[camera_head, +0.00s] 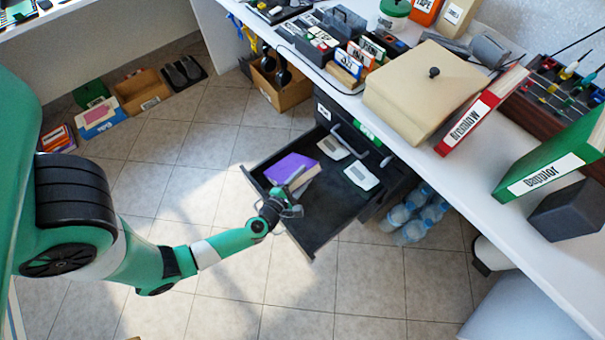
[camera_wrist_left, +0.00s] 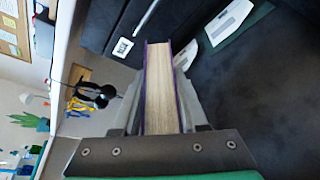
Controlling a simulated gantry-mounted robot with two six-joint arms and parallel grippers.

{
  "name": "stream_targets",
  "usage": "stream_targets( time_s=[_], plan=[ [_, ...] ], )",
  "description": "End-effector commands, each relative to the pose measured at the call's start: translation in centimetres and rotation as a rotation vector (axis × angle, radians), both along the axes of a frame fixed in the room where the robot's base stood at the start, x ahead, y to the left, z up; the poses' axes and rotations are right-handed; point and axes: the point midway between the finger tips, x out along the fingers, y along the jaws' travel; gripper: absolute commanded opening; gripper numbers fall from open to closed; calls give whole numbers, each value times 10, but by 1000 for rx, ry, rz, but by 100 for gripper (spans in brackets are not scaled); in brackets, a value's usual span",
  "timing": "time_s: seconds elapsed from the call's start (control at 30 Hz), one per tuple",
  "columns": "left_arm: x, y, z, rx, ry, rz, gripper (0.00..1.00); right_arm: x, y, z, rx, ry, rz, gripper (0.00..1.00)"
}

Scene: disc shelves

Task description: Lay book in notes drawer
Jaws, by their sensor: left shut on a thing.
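A purple book (camera_head: 293,169) is at the open black drawer (camera_head: 318,243), over its left part. My left gripper (camera_head: 283,198) is shut on the book by its near end. In the left wrist view the book (camera_wrist_left: 160,85) stands between the two fingers, page edges facing the camera. I cannot tell whether the book touches the drawer floor. The drawer holds two white labelled items (camera_head: 361,175) toward its back. A label on the drawer front is too small to read. My right gripper is not in view.
The white desk (camera_head: 440,160) above the drawer carries a beige box (camera_head: 424,85), a red binder (camera_head: 480,110) and a green binder (camera_head: 555,160). Water bottles (camera_head: 412,215) stand under the desk. The front right of the drawer is bare.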

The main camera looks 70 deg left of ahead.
Motion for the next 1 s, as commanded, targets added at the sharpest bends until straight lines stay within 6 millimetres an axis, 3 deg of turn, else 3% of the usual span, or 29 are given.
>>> stream_targets(
  time_s=[0.03, 0.2, 0.5, 0.8, 0.83, 1.0],
  plan=[
    [1, 0, -10, 4, -2, 0, 0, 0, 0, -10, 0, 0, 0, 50],
    [1, 0, -27, 3, 0, 0, 0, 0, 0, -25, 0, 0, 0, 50],
    [1, 1, -42, 3, -2, 1, 0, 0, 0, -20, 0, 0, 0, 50],
    [1, 0, -44, 2, -3, 0, 0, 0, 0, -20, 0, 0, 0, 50],
    [1, 0, -44, 3, -2, 0, 44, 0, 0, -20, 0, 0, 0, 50],
    [0, 0, -44, 1, -2, 0, 75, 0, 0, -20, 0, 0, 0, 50]
  ],
)
